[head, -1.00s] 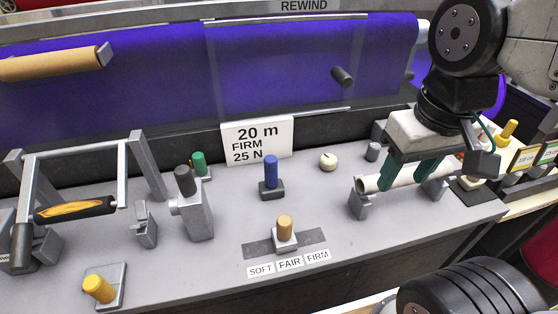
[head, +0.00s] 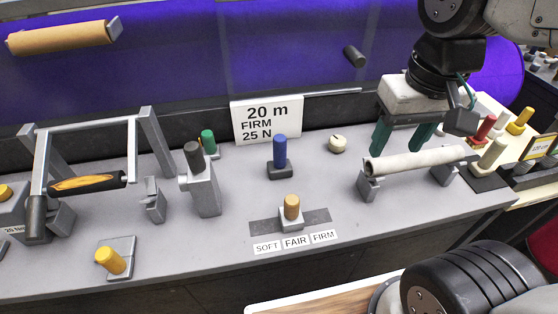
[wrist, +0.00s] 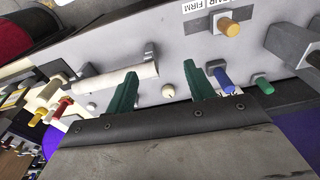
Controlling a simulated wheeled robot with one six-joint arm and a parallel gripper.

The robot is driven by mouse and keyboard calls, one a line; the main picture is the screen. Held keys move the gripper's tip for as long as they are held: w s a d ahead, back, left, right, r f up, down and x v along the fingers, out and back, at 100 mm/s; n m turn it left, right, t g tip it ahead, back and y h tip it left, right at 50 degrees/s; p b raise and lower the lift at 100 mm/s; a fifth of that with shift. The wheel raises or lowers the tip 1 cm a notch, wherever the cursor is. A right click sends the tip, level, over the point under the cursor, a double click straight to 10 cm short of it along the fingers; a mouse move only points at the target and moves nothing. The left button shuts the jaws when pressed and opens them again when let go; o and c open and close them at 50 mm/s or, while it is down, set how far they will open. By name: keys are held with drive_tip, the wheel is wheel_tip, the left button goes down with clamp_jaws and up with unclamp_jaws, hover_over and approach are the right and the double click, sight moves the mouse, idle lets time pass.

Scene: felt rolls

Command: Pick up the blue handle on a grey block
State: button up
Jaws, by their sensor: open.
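The blue handle (head: 280,150) stands upright on a small dark grey block (head: 280,171) on the grey bench, in front of the "20 m FIRM 25 N" sign. My gripper (head: 402,145) is to its right, above and behind the pale roll on its cradle. Its green fingers are apart with nothing between them. In the wrist view the blue handle (wrist: 224,80) shows just right of the right finger, outside the gap of my gripper (wrist: 164,85).
A pale roll (head: 416,161) rests on two grey supports under my gripper. A round cream knob (head: 337,143) stands between it and the blue handle. A green handle (head: 208,141), a dark-topped lever (head: 203,187) and a tan slider knob (head: 291,207) stand around the blue one.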

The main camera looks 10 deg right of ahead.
drive_tip(key=w+a+f+m, duration=0.1)
drive_tip(key=w+a+f, duration=0.1)
drive_tip(key=w+a, duration=0.55)
drive_tip(key=m+g, duration=0.1)
hover_over(279, 152)
drive_tip(key=d, duration=0.2)
drive_tip(key=f, duration=0.4)
drive_tip(key=w+f, duration=0.1)
drive_tip(key=f, duration=0.1)
drive_tip(key=shift+a+f, duration=0.25)
drive_tip(key=shift+f, duration=0.05)
drive_tip(key=shift+w+a+f+m, duration=0.1)
drive_tip(key=shift+a+f+m, duration=0.1)
drive_tip(key=shift+f+m, duration=0.1)
drive_tip(key=f, duration=0.7)
drive_tip(key=shift+w+a+f, duration=0.15)
drive_tip(key=shift+a+f, duration=0.15)
drive_tip(key=shift+a, duration=0.05)
drive_tip(key=shift+c, duration=0.3)
drive_tip(key=c, duration=1.1)
